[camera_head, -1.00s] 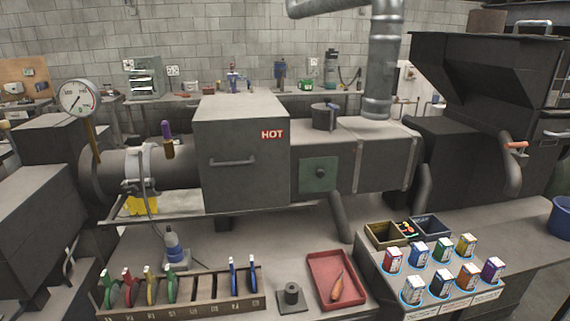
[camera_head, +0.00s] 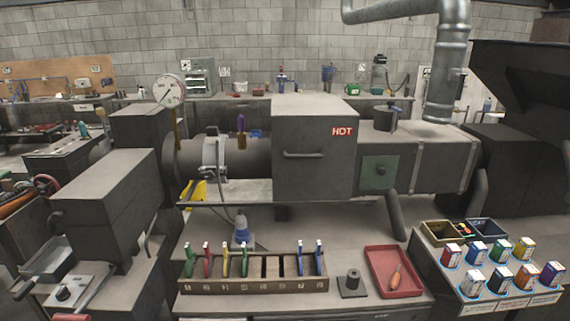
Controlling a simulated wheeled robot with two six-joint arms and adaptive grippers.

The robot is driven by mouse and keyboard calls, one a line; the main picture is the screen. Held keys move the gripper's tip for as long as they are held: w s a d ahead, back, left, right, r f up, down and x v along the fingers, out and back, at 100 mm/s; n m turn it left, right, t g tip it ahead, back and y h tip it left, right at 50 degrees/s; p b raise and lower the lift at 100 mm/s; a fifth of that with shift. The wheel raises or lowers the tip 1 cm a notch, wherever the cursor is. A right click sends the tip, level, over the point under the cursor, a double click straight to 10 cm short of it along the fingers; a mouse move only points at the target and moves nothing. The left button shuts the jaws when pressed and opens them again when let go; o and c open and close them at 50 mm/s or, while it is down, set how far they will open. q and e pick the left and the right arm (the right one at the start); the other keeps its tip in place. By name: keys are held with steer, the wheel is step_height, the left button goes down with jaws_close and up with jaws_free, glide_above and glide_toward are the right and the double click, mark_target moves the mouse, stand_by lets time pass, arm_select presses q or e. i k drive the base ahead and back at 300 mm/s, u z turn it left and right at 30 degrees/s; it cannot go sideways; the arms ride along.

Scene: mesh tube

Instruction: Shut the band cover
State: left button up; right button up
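A grey box-shaped cover marked HOT (camera_head: 313,165) sits around the machine's horizontal barrel in the middle of the head view. It has a bar handle (camera_head: 303,154) on its front face. I take it to be the band cover; I cannot tell from here whether it is fully shut. The bare barrel (camera_head: 180,160) runs out of its left side, with a pale clamp ring (camera_head: 212,157) around it. What is inside the box is hidden. Neither of my grippers is in view.
A pressure gauge (camera_head: 169,90) and an upright purple handle (camera_head: 241,125) stand left of the box. A grey duct (camera_head: 446,70) rises at right.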

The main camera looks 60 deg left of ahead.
mark_target(315, 137)
steer(key=z, duration=0.35)
steer(key=k, duration=0.2)
steer(key=u, duration=1.1)
